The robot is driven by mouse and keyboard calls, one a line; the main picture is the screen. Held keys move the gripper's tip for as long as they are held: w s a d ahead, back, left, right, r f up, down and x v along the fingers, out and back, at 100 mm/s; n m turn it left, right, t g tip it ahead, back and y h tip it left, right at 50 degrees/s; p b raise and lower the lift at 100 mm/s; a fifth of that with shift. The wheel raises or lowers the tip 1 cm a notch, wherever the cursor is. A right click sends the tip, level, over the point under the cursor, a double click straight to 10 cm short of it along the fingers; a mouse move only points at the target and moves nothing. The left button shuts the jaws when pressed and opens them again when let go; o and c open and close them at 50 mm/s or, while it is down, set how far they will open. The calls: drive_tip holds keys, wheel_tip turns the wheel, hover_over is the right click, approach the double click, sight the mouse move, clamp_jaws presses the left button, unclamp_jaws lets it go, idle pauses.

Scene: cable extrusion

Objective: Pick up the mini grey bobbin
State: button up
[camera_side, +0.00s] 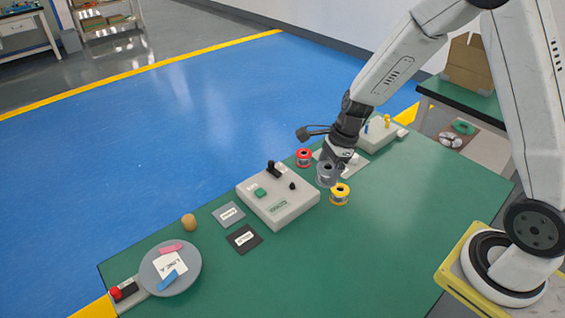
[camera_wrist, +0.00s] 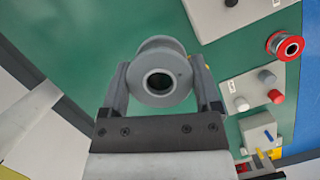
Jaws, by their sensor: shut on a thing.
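The mini grey bobbin (camera_side: 326,173) is at my gripper in the side view, between a red bobbin and a yellow bobbin. In the wrist view the grey bobbin (camera_wrist: 160,72) sits between the two fingers, its hollow core facing the camera. My gripper (camera_wrist: 160,85) is shut on it, one finger on each side. In the side view the fingertips (camera_side: 338,160) are partly hidden by the wrist and the bobbin. I cannot tell whether the bobbin is clear of the table.
A red bobbin (camera_side: 304,157) and a yellow bobbin (camera_side: 340,193) stand close by. A white control box (camera_side: 278,207) is to the left, another box (camera_side: 376,135) behind. A grey round plate (camera_side: 190,282) is at the front left. The table's right part is clear.

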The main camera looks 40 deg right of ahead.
drive_tip(key=shift+s+r, duration=0.35)
drive_tip(key=shift+s, duration=0.35)
